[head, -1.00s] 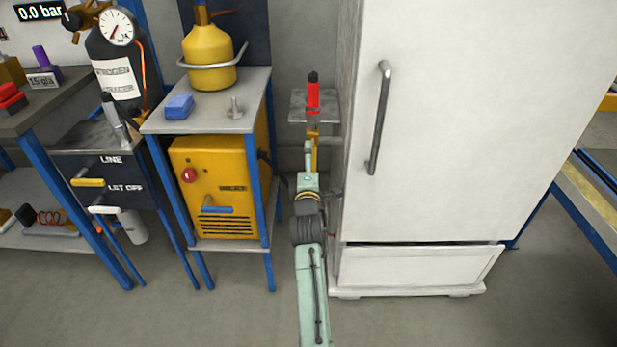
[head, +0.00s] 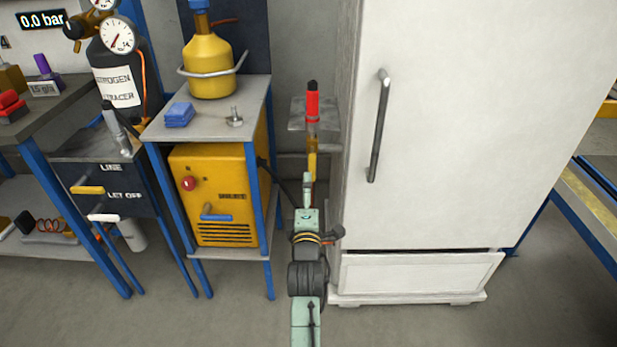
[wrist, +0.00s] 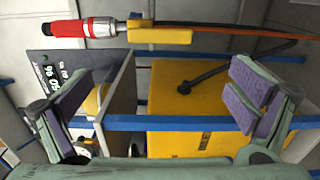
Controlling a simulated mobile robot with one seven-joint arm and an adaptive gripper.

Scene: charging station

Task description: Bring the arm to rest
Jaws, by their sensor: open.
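My arm reaches forward in the head view, in the gap between the yellow machine's stand and the white fridge. My gripper (wrist: 165,115) shows in the wrist view with its two purple-padded fingers wide apart and nothing between them. In the head view the gripper end (head: 307,190) is small and its fingers are hard to make out. A red tool with a black tip (head: 312,102) stands upright by a small grey shelf (head: 298,126). In the wrist view the red tool (wrist: 85,28) and its yellow part (wrist: 160,36) lie beyond the fingers, apart from them.
The white fridge (head: 440,130) stands close on the right. The yellow machine (head: 212,180) sits in a blue-legged stand on the left, with a yellow bottle (head: 208,68) and blue block (head: 180,114) on top. A dark hose hangs near the gripper. Floor is clear in front.

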